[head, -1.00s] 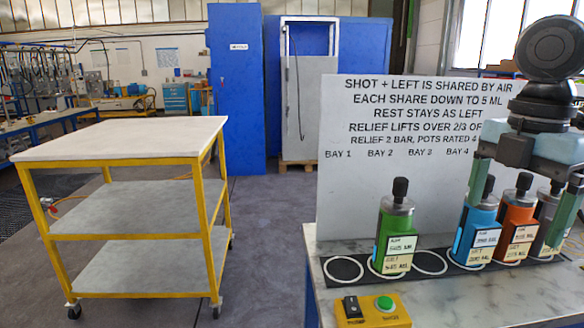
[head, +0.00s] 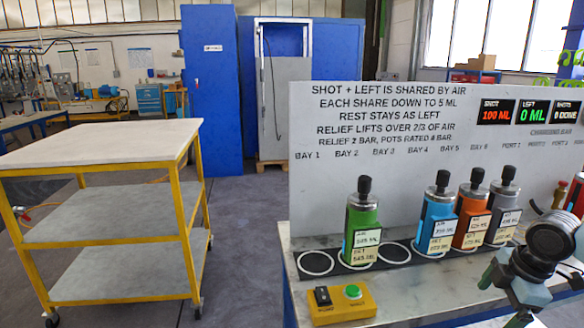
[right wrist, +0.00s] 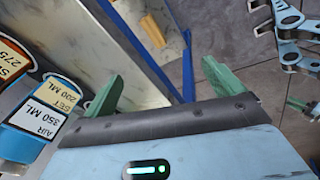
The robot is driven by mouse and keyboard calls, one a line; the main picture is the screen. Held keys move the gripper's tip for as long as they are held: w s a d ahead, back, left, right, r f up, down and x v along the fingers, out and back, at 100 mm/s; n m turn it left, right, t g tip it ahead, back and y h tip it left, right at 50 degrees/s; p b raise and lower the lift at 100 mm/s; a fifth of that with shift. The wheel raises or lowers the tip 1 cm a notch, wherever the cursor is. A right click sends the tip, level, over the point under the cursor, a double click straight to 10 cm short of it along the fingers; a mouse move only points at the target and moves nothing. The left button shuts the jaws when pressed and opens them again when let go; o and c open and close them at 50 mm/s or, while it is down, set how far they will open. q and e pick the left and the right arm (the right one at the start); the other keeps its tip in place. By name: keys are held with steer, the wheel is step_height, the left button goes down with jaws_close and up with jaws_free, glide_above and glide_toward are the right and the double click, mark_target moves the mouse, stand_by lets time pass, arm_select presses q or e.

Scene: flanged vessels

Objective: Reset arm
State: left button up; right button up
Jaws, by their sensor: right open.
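My right gripper (head: 502,298) is low at the right of the head view, in front of the bench. In the right wrist view its two green fingers (right wrist: 163,85) are wide apart with nothing between them. A green vessel (head: 362,222), a blue vessel (head: 436,222), an orange vessel (head: 472,218) and a grey vessel (head: 504,207) stand upright in a row on the black strip. The right wrist view shows the blue vessel (right wrist: 28,130) left of the fingers, apart from them. My left gripper is not in the head view.
The bench (head: 395,307) carries a yellow button box (head: 341,303) at its front. Two ring places, left and right of the green vessel, are empty. Behind stands a lettered panel (head: 380,120) with displays (head: 495,112).

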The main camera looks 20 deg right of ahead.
steer(key=s+a+f+m+t+p, duration=0.1)
steer(key=s+a+f+m, duration=0.1)
steer(key=s+f, duration=0.45)
steer(key=s+a+f+m, duration=0.2)
steer(key=s+f, duration=0.1)
steer(key=f, duration=0.7)
steer(key=s+a+f+m+t+p, duration=0.15)
steer(key=s+f, duration=0.25)
steer(key=f, duration=0.4)
steer(key=s+a+f+m, duration=0.1)
steer(key=s+a+f, duration=0.1)
steer(key=s+a, duration=0.15)
steer(key=s+a+f+m+t+y, duration=0.1)
steer(key=s+a, duration=0.1)
steer(key=a, duration=0.3)
steer(key=s+a+f+m, duration=0.1)
steer(key=s+a+f, duration=0.1)
steer(key=a, duration=0.2)
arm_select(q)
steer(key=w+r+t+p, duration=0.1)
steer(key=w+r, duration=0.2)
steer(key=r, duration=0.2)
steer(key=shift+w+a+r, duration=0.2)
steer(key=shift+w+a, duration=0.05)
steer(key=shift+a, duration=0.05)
arm_select(e)
steer(key=s+a+r+m+t, duration=0.2)
steer(key=s+a, duration=0.1)
steer(key=a, duration=1.1)
steer(key=shift+t, duration=0.35)
